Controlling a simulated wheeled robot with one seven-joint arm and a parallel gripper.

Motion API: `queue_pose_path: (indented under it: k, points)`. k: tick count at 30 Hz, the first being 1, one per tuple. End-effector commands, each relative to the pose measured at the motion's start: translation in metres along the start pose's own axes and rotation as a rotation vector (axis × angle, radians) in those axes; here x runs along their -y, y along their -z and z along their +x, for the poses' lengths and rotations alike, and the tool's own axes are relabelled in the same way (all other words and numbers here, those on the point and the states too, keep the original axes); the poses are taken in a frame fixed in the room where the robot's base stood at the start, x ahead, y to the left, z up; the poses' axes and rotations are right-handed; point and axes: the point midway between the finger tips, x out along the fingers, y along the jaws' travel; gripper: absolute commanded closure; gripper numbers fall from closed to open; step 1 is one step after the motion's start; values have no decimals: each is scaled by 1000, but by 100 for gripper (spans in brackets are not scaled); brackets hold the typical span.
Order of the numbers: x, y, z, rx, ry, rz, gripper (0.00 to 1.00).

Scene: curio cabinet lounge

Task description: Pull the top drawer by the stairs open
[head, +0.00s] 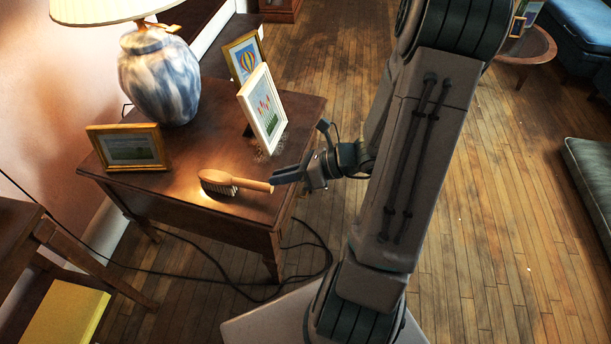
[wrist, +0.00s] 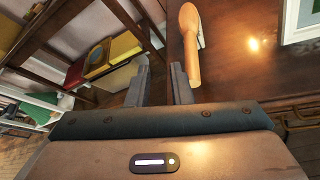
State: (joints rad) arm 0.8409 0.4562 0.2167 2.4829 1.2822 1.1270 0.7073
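A brown wooden side table (head: 232,219) stands at the left in the head view. Its top also shows in the wrist view (wrist: 235,75). No stairs can be made out, and I cannot identify the top drawer with certainty. My gripper (head: 286,176) is at the table's right edge, close to the handle end of a wooden brush (head: 232,183). In the wrist view my gripper (wrist: 160,82) is open, its two fingers apart with nothing held between them. The brush (wrist: 190,45) lies just beyond the right finger. I cannot tell whether a finger touches the table.
A blue-white lamp (head: 160,78), a gold frame (head: 128,147) and a white frame (head: 262,108) stand on the table. A dark cable (head: 230,284) lies on the floor below. Shelves with books (wrist: 125,47) show at the wrist view's left. Wooden floor (head: 500,210) at right is open.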

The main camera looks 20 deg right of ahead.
Motion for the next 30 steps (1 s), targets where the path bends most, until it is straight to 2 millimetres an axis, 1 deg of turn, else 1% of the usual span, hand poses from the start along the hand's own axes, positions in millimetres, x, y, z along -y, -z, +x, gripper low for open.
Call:
queue_pose_path:
  k: [1, 2, 3, 5, 6, 8, 9, 12, 15, 18, 21, 23, 26, 30]
  points:
    - [28, 27, 5, 89, 44, 139, 81]
    - [42, 35, 4, 141, 70, 218, 81]
    - [59, 46, 3, 212, 104, 321, 81]
    - [86, 64, -2, 322, 153, 473, 81]
    - [103, 78, -5, 395, 183, 570, 81]
    - [126, 97, -12, 501, 223, 707, 81]
    - [141, 111, -16, 569, 247, 790, 81]
    - [169, 140, -28, 716, 294, 962, 81]
    - [187, 163, -37, 823, 324, 1081, 81]
    - [197, 175, -42, 886, 341, 1148, 81]
    - [203, 178, -43, 910, 348, 1173, 81]
    - [206, 177, -40, 913, 348, 1175, 81]
    - [216, 171, -30, 910, 346, 1172, 81]
    - [236, 159, -12, 909, 346, 1171, 81]
